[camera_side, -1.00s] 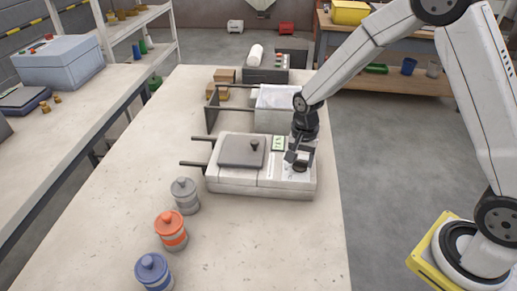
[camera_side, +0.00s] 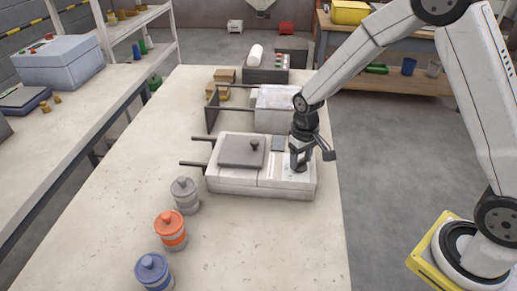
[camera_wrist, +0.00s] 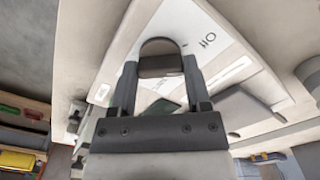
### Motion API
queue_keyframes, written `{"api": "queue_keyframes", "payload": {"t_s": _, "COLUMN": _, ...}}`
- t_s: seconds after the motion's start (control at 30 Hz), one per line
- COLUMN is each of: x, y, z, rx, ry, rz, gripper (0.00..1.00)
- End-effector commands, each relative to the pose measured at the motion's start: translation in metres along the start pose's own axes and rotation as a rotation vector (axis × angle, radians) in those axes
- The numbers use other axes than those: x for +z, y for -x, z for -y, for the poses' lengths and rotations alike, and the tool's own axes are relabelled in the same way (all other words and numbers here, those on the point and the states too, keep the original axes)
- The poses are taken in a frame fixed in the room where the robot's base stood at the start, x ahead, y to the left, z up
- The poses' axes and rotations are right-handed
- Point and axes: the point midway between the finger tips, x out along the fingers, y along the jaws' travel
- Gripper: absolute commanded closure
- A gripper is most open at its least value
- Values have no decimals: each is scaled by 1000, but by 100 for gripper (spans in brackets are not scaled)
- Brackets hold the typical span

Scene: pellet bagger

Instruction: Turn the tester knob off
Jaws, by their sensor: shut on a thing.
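The tester (camera_side: 235,186) is a pale box on the bench with a grey lid plate (camera_side: 240,152) on its top. In the wrist view my gripper (camera_wrist: 160,68) is shut on the dark, rounded knob (camera_wrist: 160,57), one finger on each side.
Grey (camera_side: 185,195), orange (camera_side: 171,230) and blue (camera_side: 153,271) lidded jars stand at the bench's front left. Dark rods (camera_side: 195,164) stick out from the tester's left side. A framed unit (camera_side: 275,120) stands close behind it. The bench's front right is clear.

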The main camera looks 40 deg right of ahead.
Motion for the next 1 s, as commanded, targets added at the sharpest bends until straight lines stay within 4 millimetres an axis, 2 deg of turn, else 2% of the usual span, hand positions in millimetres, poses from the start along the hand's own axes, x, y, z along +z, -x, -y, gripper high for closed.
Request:
{"api": "queue_keyframes", "payload": {"t_s": 0.4, "x": -1, "y": 1, "z": 0, "rx": 0, "ry": 272, "rz": -2, "gripper": 97}}
{"api": "queue_keyframes", "payload": {"t_s": 1.0, "x": -1, "y": 1, "z": 0, "rx": 0, "ry": 322, "rz": -2, "gripper": 97}}
